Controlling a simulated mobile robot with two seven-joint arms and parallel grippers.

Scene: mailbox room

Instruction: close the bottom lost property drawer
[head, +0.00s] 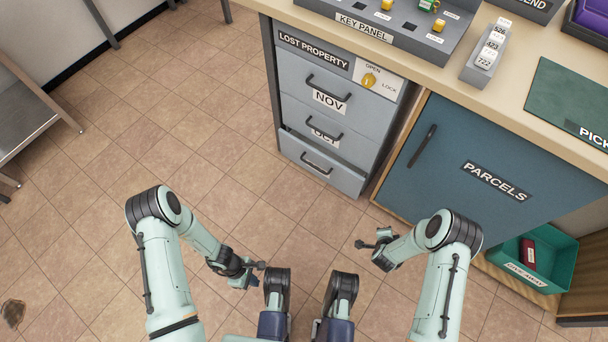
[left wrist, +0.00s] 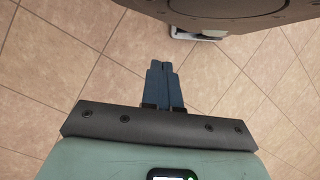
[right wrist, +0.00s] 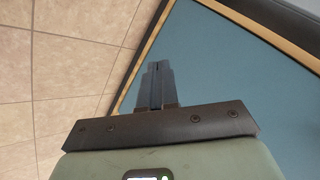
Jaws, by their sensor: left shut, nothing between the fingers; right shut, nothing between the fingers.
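The grey lost property cabinet stands under the counter in the head view, with a "LOST PROPERTY" label (head: 314,50) at its top. Its bottom drawer (head: 330,175) sticks out a little past the drawers above, and its dark bar handle (head: 316,163) faces me. The drawer's own label is not visible. My left gripper (head: 260,266) is shut and empty, low over the floor and well apart from the drawer; its closed fingers also show in the left wrist view (left wrist: 162,85). My right gripper (head: 362,244) is shut and empty, nearer the parcels door, and its fingers show in the right wrist view (right wrist: 157,85).
The middle drawer (head: 318,128) and the "NOV" drawer (head: 330,98) look shut. The blue parcels door (head: 490,160) is right of the cabinet. A green giveaway bin (head: 550,250) stands at the right. A metal bench (head: 25,115) is at the left. Floor before the drawer is clear.

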